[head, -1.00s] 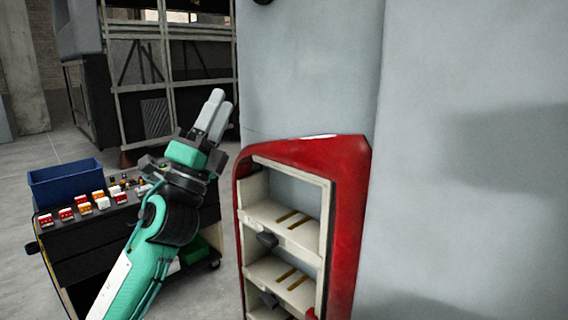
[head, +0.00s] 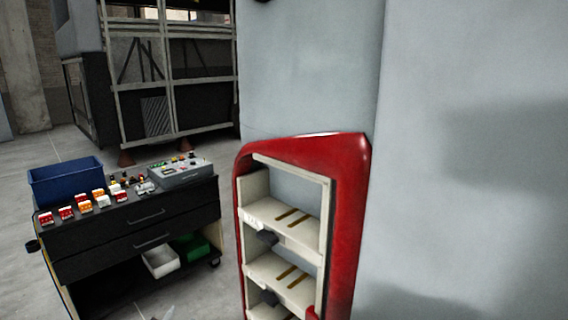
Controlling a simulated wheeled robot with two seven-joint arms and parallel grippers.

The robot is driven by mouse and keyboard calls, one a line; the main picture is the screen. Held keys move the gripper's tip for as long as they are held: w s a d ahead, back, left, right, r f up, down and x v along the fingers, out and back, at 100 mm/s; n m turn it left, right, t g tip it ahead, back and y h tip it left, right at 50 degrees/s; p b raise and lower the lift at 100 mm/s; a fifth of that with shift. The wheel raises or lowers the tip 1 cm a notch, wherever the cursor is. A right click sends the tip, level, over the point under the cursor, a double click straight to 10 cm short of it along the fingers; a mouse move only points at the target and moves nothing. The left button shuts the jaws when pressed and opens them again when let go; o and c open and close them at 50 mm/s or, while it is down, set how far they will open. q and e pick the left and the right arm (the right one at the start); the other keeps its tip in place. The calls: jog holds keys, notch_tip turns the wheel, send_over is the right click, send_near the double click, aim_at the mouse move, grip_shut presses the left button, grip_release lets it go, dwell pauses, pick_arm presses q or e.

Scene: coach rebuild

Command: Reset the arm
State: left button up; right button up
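Only a small grey tip, which looks like a fingertip of my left gripper (head: 169,313), shows at the bottom edge in the head view, below the black tool cart. The rest of the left gripper and arm is out of the picture, so its opening cannot be seen. My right gripper is not in view.
The black tool cart (head: 140,236) stands at the left, with a blue bin (head: 65,184), a grey control box (head: 181,172) and several small red, orange and white parts on top. A red-framed shelf unit (head: 350,215) stands at the centre against a pale wall (head: 470,150).

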pick_arm(q)
jog(key=s+f+n+g+h, duration=0.1)
jog(key=s+f+n+g, duration=0.1)
jog(key=s+f+g, duration=0.9)
jog(key=s+f+n, duration=0.2)
jog(key=s+f, duration=0.6)
jog(key=s, duration=0.8)
notch_tip(320, 180, down, 31)
jog(key=s+g, duration=0.1)
jog(key=g, duration=0.1)
jog(key=s+a+f, duration=0.2)
jog(key=s+f, duration=0.7)
jog(key=s+a+f, duration=0.2)
jog(key=s+f, duration=0.8)
jog(key=shift+f+g, duration=0.15)
jog(key=shift+g, duration=0.25)
